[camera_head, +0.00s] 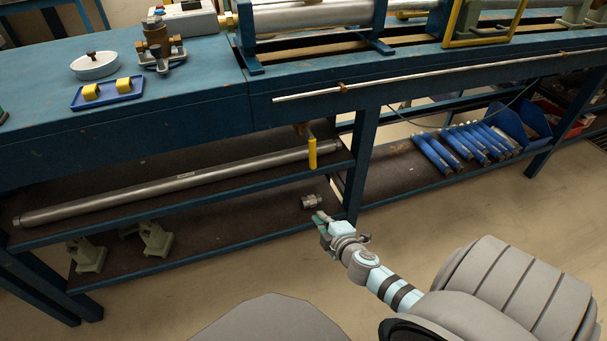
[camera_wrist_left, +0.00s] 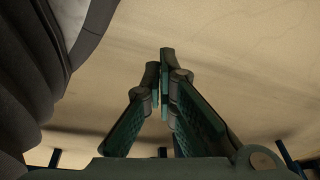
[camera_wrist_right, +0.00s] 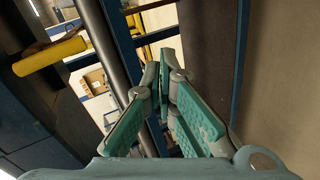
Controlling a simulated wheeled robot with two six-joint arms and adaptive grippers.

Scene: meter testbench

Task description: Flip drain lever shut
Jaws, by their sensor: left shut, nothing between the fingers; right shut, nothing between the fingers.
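The drain lever has a yellow handle (camera_head: 312,153) that hangs straight down below the front edge of the blue bench, under a small brass fitting (camera_head: 303,129). In the right wrist view the yellow handle (camera_wrist_right: 50,56) lies at the upper left, apart from the fingers. My right gripper (camera_head: 320,217) is shut and empty, below the handle by the lower shelf's front corner; its closed fingers show in the right wrist view (camera_wrist_right: 164,62). My left gripper (camera_wrist_left: 164,62) is shut and empty over bare floor, outside the head view.
A blue bench leg (camera_head: 361,160) stands right of the handle. Several blue cylinders (camera_head: 465,143) lie farther right. Floor in front is clear.

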